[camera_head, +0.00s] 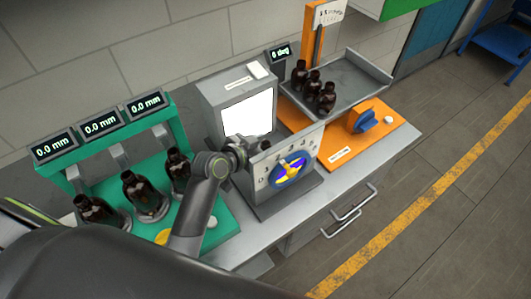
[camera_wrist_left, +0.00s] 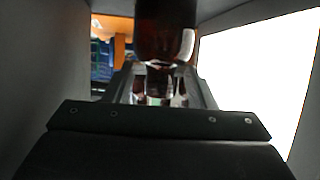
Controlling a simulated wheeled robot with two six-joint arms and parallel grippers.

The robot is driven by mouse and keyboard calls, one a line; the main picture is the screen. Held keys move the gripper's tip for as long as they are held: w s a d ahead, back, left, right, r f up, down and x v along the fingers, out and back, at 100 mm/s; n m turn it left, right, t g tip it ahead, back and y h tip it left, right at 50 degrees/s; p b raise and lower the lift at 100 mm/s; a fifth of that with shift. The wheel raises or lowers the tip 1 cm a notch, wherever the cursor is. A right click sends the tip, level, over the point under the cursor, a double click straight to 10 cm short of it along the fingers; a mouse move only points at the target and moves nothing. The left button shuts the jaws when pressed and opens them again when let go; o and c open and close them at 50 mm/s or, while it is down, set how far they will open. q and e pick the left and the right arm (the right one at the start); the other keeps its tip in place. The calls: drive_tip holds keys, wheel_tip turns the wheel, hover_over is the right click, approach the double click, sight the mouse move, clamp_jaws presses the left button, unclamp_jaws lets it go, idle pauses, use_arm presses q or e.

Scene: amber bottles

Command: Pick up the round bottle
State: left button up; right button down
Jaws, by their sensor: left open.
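In the head view my left gripper (camera_head: 246,149) reaches in from the left, in front of the bright white panel of a grey box. In the head view this bottle is mostly hidden by the gripper. I cannot make out its full shape. My right gripper is not in view.
The grey box (camera_head: 205,100) has walls close around the gripper. A dial panel (camera_head: 262,178) stands in front. Dark bottles (camera_head: 140,190) stand on the green fixture (camera_head: 75,180) at left.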

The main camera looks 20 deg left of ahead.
use_arm(q)
drive_tip(key=shift+c, duration=0.2)
clamp_jaws()
idle(0.3)
